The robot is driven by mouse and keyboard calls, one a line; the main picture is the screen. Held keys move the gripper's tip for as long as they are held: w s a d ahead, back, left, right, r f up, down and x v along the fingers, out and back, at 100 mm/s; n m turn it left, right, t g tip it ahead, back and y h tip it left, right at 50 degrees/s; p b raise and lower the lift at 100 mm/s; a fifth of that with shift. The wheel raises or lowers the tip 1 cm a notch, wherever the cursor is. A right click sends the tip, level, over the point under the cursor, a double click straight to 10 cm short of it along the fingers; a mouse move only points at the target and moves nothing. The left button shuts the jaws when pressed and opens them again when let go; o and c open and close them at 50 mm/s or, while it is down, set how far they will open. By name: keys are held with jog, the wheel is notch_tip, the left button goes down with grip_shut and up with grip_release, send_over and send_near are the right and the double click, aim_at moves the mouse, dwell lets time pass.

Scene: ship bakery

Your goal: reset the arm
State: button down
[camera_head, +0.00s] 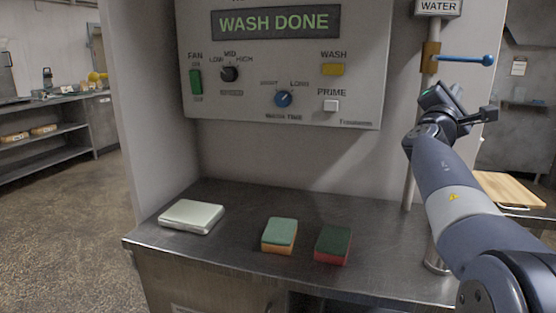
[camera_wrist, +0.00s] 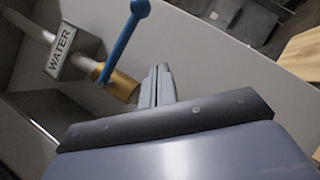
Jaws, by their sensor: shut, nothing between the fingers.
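My gripper (camera_head: 487,115) is at the end of my arm on the right side of the head view, raised above the metal counter and in front of the upright water pipe. In the wrist view its fingers (camera_wrist: 158,72) are together and hold nothing. A blue valve handle (camera_head: 465,60) on a brass fitting (camera_head: 430,57) is just above my gripper in the head view. In the wrist view the blue handle (camera_wrist: 124,42) and the brass fitting (camera_wrist: 118,85) show just left of the fingers. I cannot tell the exact gap between them.
The WASH DONE panel (camera_head: 280,65) is on the wall to the left. On the metal counter (camera_head: 220,250) are a pale flat box (camera_head: 191,216), a green-orange sponge (camera_head: 280,235) and a green-red sponge (camera_head: 333,244). A wooden board (camera_head: 510,190) is behind my arm at right.

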jog(key=s+f+n+t+b, duration=0.25)
jog(key=s+f+b, duration=0.25)
jog(key=s+b, duration=0.55)
jog(key=w+d+r+p, duration=0.2)
jog(key=w+r+p, duration=0.25)
jog(key=w, duration=0.45)
jog(key=w+a+m+g+p, duration=0.3)
jog(key=a+m+g+p, duration=0.3)
jog(key=p, duration=1.8)
jog(key=a+m, duration=0.1)
jog(key=m, duration=0.2)
jog(key=shift+w+a+r+g+p, duration=0.2)
jog(key=shift+a+g+p, duration=0.1)
jog(key=shift+g+p, duration=0.1)
jog(key=shift+f+m, duration=0.15)
jog(key=shift+m, duration=0.1)
